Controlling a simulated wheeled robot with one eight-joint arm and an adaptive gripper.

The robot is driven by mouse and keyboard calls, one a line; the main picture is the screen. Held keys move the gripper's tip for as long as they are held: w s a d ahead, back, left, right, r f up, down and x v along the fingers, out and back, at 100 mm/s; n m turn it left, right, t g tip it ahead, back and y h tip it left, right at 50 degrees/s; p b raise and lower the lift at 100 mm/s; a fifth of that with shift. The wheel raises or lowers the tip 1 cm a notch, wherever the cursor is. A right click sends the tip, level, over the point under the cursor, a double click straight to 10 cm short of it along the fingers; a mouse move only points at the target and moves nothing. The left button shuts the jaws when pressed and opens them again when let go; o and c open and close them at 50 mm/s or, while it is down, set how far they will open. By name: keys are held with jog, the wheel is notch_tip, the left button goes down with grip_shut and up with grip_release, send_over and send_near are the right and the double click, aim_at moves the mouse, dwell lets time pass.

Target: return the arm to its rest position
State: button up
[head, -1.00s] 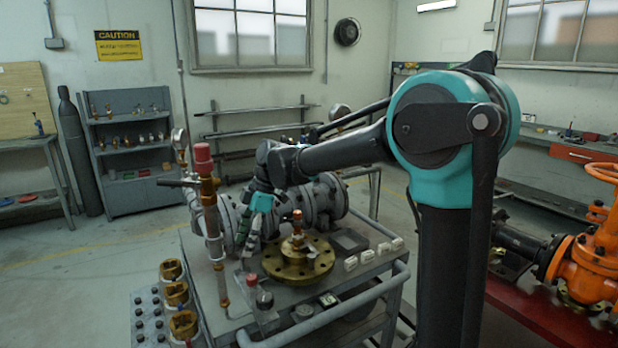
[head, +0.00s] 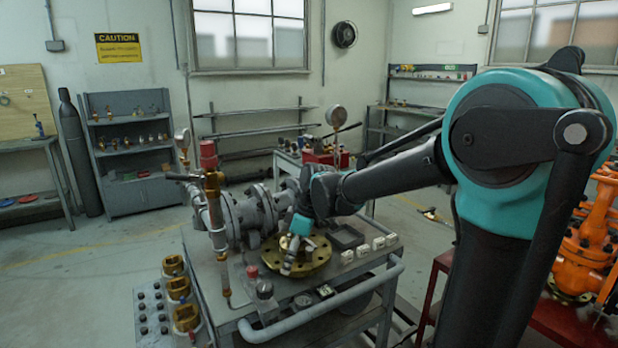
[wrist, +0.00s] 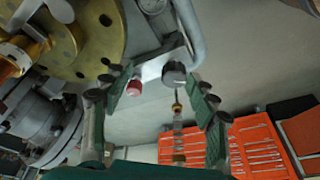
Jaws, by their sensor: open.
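My gripper (head: 290,260) hangs low over the valve cart, in front of the brass flange (head: 318,262) in the head view. It hides part of the flange. In the wrist view my gripper (wrist: 165,82) has its two green-padded fingers spread apart with nothing held between them. My arm reaches in from the right, bent at the large teal joint, and its forearm slopes down left to the cart.
The cart (head: 225,318) carries a grey flanged pipe (head: 258,212), a red-topped upright valve (head: 208,155) and a red button (head: 252,271). Orange valves (head: 580,250) stand at right. The wrist view shows an orange tool tray (wrist: 262,145). Open floor lies left.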

jog(key=s+d+f+m+t+h, duration=0.1)
jog(key=s+d+f+m, duration=0.3)
jog(key=d, duration=0.4)
jog(key=s+d+f+m+t+h, duration=0.1)
jog(key=s+d+f+m, duration=0.3)
jog(key=d+m, duration=0.2)
jog(key=s+d+f+m+t+h, duration=0.1)
jog(key=s+d+f+m, duration=0.3)
jog(key=d, duration=0.6)
jog(key=shift+s+f+m+t+h, duration=0.15)
jog(key=shift+s+m+t+h, duration=0.35)
jog(key=shift+m, duration=0.6)
jog(key=shift+s, duration=0.1)
